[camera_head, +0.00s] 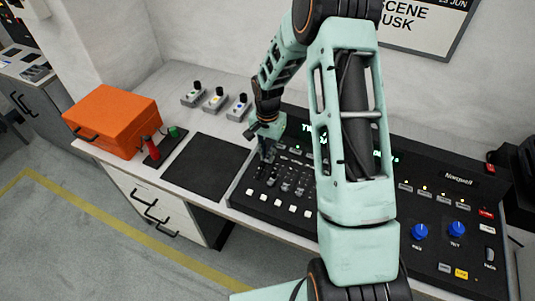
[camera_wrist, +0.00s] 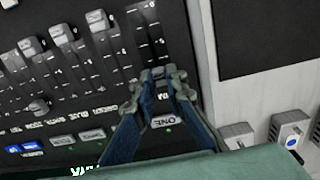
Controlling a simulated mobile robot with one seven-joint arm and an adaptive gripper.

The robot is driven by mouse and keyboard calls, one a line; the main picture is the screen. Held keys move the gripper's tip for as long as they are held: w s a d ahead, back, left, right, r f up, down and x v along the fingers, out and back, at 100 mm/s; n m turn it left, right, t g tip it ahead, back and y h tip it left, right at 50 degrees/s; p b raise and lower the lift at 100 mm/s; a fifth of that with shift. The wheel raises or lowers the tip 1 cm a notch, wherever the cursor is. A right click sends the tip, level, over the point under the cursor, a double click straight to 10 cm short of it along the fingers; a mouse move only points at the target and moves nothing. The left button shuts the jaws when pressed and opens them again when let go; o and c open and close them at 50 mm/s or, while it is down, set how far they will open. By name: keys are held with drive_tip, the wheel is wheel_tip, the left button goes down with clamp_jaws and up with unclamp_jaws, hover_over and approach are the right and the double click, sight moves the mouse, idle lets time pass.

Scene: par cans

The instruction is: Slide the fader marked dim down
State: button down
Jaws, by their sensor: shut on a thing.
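The dark lighting desk (camera_head: 257,197) carries a bank of upright fader slots at its left end. My gripper (camera_head: 266,156) is over the far part of the leftmost fader slots. In the wrist view my gripper's fingertips (camera_wrist: 163,76) are close together on a small fader cap at the desk's edge-side column. The fingers mostly hide this cap and the label by it, so I cannot read whether it says dim. Other grey fader caps (camera_wrist: 97,18) stand at various heights in neighbouring slots. A button marked ONE (camera_wrist: 168,122) shows between the fingers.
A black mat (camera_head: 205,167) lies left of the desk. Small switch boxes (camera_head: 216,99) stand behind it. An orange case (camera_head: 112,119) and a red-handled device (camera_head: 152,149) are further left. Blue knobs (camera_head: 457,229) are at the desk's right.

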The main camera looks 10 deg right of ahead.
sight(257, 179)
drive_tip(key=s+a+b, duration=0.1)
drive_tip(key=s, duration=0.1)
drive_tip(key=s+a, duration=0.2)
drive_tip(key=s+a+b, duration=0.1)
drive_tip(key=s+a, duration=0.1)
drive_tip(key=shift+s+b, duration=0.3)
drive_tip(key=shift+s, duration=0.1)
drive_tip(key=c, duration=1.9)
unclamp_jaws()
drive_tip(key=shift+c, duration=0.2)
drive_tip(key=shift+r, duration=0.5)
wheel_tip(257, 179, up, 11)
